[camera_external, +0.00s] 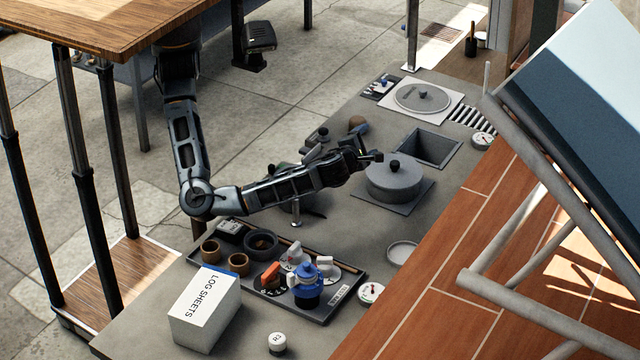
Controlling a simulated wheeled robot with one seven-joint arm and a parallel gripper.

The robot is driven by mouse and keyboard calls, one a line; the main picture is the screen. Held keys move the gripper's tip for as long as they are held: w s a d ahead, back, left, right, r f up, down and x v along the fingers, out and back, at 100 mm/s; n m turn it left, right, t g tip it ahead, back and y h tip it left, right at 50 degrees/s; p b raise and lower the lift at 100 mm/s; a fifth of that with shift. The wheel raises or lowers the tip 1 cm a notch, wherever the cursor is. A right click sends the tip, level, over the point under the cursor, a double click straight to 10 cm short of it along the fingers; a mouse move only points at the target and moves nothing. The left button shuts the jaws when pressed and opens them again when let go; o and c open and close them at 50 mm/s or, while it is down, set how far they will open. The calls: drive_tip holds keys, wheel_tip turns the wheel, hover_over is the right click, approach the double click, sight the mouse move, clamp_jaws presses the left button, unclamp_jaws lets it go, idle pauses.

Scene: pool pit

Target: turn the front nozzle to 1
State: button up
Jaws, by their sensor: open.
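A dark tray (322,318) at the front of the bench holds turnable handles on marked dials. One has an orange handle (271,275); two have pale grey handles (294,254) and (324,266). A blue and black fitting (307,287) stands in front of them and partly hides the dials. I cannot tell which of these is the front nozzle, and the dial marks are too small to read. My gripper (374,156) is open and empty, above the bench beside the black knob of a round grey lid (394,184), well behind the tray.
A white box marked LOG SHEETS (205,309) stands left of the tray. Brown cups (210,250) and a dark bowl (261,244) are at the tray's left end. A square opening (430,147) is behind the lid. A small white dish (402,253) lies right of the tray.

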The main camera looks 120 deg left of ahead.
drive_tip(key=d+f+g+h, duration=0.1)
drive_tip(key=d+f+h, duration=0.3)
drive_tip(key=d+f, duration=0.15)
drive_tip(key=m+g+h+b, duration=0.25)
drive_tip(key=m+h, duration=0.35)
drive_tip(key=h, duration=0.6)
approach(295, 245)
drive_tip(key=x, duration=0.8)
drive_tip(key=shift+s+f, duration=0.15)
drive_tip(key=shift+f, duration=0.05)
drive_tip(key=c, duration=1.1)
